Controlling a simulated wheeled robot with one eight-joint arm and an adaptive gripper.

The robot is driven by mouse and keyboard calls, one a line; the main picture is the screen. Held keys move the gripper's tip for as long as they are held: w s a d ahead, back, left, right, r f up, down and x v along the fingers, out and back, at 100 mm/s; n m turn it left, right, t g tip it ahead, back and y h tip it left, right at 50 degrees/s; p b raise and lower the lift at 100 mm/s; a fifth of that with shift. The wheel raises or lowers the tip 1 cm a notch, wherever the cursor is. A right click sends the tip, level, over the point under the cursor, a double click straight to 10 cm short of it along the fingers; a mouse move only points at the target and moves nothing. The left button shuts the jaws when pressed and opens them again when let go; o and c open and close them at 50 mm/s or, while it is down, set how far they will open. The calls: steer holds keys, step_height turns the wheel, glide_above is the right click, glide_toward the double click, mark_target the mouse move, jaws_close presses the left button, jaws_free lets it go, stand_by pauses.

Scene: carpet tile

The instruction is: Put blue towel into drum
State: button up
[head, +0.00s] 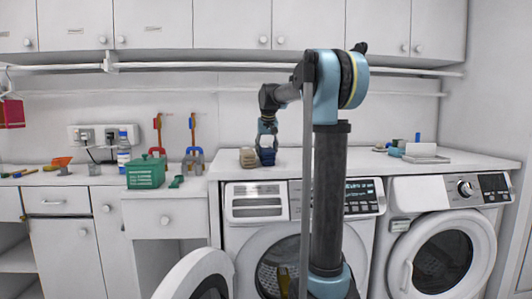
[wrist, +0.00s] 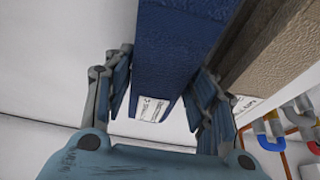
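The blue towel (head: 266,157) is a folded block on the counter above the left washing machine, beside a beige towel (head: 248,158). My gripper (head: 267,141) reaches down over the blue towel. In the wrist view, the blue towel (wrist: 165,55) lies between my two fingers (wrist: 160,90), with the right finger between it and the beige towel (wrist: 262,55). The fingers are close to its sides; whether they press on it is unclear. The drum (head: 268,275) is in the left washing machine, its round door (head: 192,277) swung open to the left. My arm partly hides the drum.
A closed right washing machine (head: 442,262) stands at the right. A green box (head: 146,172), a bottle (head: 124,150) and several tools are on the left counter. A white tray (head: 425,154) is on the right counter. Rails run along the wall below the cabinets.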

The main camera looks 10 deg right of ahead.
steer(key=shift+o, duration=0.2)
steer(key=shift+r, duration=0.15)
steer(key=v, duration=1.2)
steer(key=shift+s, duration=0.1)
